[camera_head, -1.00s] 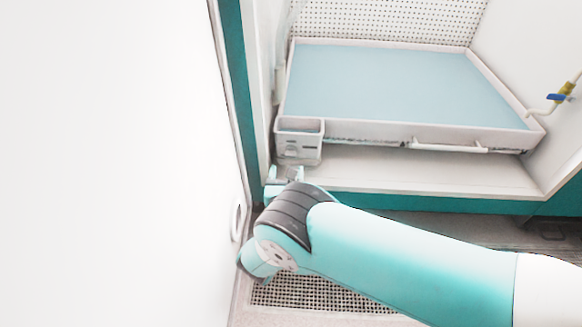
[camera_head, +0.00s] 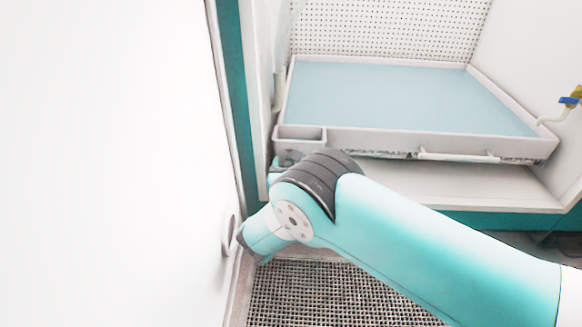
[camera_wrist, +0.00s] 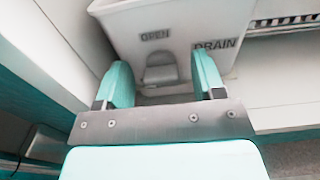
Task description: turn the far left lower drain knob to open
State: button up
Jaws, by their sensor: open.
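The drain knob (camera_wrist: 160,72) is a small grey lever on the front of a white drain box, below the word OPEN and left of the word DRAIN in the wrist view. The drain box (camera_wrist: 190,30) sits at the front left corner of the tray in the head view (camera_head: 300,133). My gripper (camera_wrist: 162,80) is open, with one teal finger on each side of the knob. I cannot tell whether the fingers touch it. In the head view my arm hides the knob and most of the gripper.
A white-rimmed tray (camera_head: 400,143) with a pale blue surface fills the chamber shelf. A blue-handled valve (camera_head: 570,101) is on the right wall. A large white panel (camera_head: 100,160) stands close at left of my arm. A grated floor (camera_head: 320,292) lies below.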

jog(key=c, duration=0.9)
jog(key=shift+m, duration=0.4)
jog(key=m+p, duration=0.1)
jog(key=m, duration=0.2)
jog(key=shift+d+m, duration=0.15)
jog(key=shift+m, duration=0.25)
jog(key=m+p, duration=0.1)
jog(key=m, duration=0.3)
jog(key=shift+f+m, duration=0.1)
jog(key=shift+m, duration=0.2)
jog(key=m+p, duration=0.1)
jog(key=m, duration=0.3)
jog(key=shift+d+f, duration=0.1)
jog(key=m+p, duration=0.1)
jog(key=m, duration=0.3)
jog(key=shift+f, duration=0.15)
jog(key=shift+m, duration=0.5)
